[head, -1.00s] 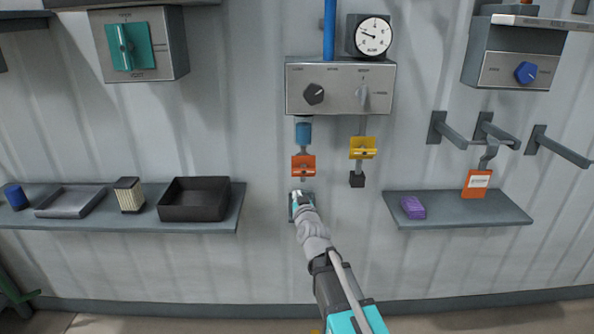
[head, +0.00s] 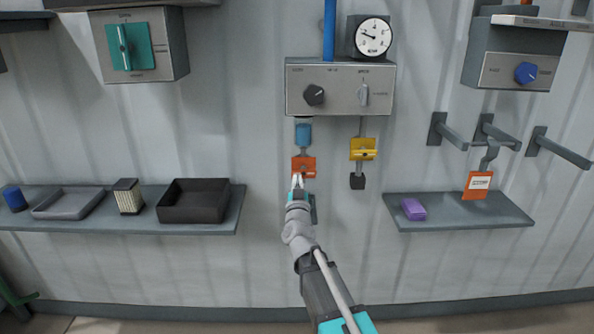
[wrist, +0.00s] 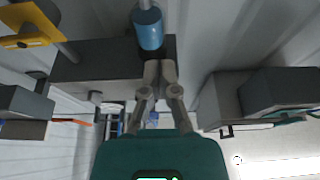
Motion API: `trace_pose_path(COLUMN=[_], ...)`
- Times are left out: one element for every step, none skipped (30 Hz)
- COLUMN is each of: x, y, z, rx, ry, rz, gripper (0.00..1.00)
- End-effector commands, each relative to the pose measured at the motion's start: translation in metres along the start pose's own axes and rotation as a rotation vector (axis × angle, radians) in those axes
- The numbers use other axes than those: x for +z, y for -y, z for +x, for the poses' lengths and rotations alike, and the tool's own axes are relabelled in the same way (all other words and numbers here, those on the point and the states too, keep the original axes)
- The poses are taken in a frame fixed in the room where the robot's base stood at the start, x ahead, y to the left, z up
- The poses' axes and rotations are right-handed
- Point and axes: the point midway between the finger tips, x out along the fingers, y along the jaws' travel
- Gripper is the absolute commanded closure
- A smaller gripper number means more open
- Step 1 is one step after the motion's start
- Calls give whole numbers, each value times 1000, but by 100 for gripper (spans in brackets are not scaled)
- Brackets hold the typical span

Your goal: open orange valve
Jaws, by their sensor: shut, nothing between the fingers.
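The orange valve (head: 306,166) is on the thin pipe below a blue cylinder (head: 303,134), under the grey control box. My gripper (head: 297,178) points upward at the lower left part of the orange valve and overlaps it in the head view; I cannot tell if they touch. Its fingers are together and hold nothing. In the wrist view the closed fingers (wrist: 160,68) are just below the blue cylinder (wrist: 149,30). I cannot make out the orange valve in the wrist view.
A yellow valve (head: 363,149) hangs just right of the orange one. The control box (head: 340,101) with knobs is above. A left shelf (head: 120,222) holds trays; a right shelf (head: 460,215) holds a purple block (head: 413,209). Hooks (head: 450,132) stick out at right.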

Motion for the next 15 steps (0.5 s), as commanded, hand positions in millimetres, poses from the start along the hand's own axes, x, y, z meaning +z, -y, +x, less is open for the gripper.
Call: trace_pose_path(x=[0,0,0,0,0,0,0,0,0,0,-1,-1,-1,-1,-1], y=[0,0,0,0,0,0,0,0,0,0,0,0,0,0,0], z=[0,1,2,3,4,6,8,10,13,16,19,24,27,31,37], rx=[0,0,0,0,0,0,0,0,0,0,0,0,0,0,0], ry=[0,0,0,1,1,1,1,1,1,1,1,1,1,1,1], rz=[0,0,0,0,0,0,0,1,1,1,1,1,1,0,0], gripper=[100,100,100,100,100,100,100,100,100,100,100,100,100,100,100])
